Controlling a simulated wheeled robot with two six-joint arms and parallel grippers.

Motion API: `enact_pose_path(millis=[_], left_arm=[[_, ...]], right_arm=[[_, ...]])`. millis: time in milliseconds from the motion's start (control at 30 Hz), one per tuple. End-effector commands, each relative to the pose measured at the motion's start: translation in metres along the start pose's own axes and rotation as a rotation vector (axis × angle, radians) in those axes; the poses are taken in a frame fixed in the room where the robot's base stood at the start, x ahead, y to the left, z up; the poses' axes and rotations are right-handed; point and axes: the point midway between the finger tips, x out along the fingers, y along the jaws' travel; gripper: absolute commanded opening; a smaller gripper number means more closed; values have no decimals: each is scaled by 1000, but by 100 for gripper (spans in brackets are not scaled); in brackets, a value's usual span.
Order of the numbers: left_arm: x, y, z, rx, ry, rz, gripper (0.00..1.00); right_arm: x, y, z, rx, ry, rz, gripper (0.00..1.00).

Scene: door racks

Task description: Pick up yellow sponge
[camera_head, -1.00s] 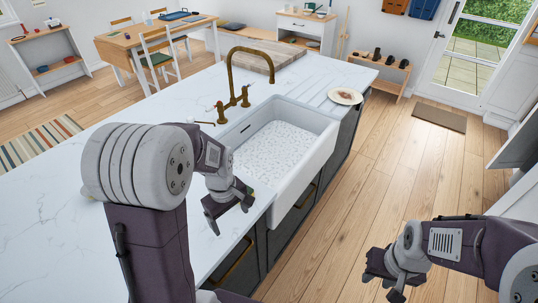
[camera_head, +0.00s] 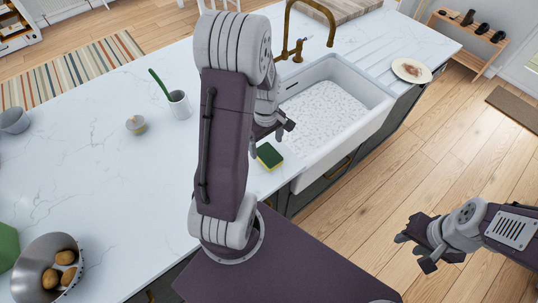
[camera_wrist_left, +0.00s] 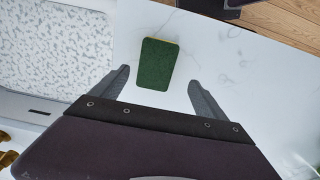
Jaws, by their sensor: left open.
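The yellow sponge (camera_head: 269,156) has a dark green top and lies on the white marble counter, close to the front edge and just left of the sink. In the left wrist view the sponge (camera_wrist_left: 157,63) shows its green face up, with a thin yellow rim. My left gripper (camera_head: 270,142) is open and above the counter beside the sponge. In the left wrist view its two fingers (camera_wrist_left: 160,82) are spread, with the sponge ahead and between their lines, not gripped. My right gripper (camera_head: 430,243) is empty over the floor at the right; its fingers look apart.
A white sink (camera_head: 345,110) with a brass faucet (camera_head: 300,45) adjoins the sponge. A plate (camera_head: 411,71) sits beyond the sink.

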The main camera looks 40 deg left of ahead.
Motion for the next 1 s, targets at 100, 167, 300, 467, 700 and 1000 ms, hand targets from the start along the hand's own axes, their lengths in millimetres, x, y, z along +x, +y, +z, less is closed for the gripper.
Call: enact_pose_path(millis=[100, 167, 300, 467, 700, 1000], left_arm=[[8, 0, 0, 0, 0, 0, 85], [8, 0, 0, 0, 0, 0, 85], [27, 3, 4, 2, -4, -5, 85], [54, 6, 4, 1, -2, -3, 85], [60, 7, 3, 1, 1, 1, 85], [59, 6, 3, 1, 1, 1, 21]], right_arm=[[-1, 0, 0, 0, 0, 0, 36], [-1, 0, 0, 0, 0, 0, 36], [-7, 0, -1, 0, 0, 0, 36], [-9, 0, -1, 0, 0, 0, 36], [-9, 0, -1, 0, 0, 0, 36], [-9, 0, -1, 0, 0, 0, 36]])
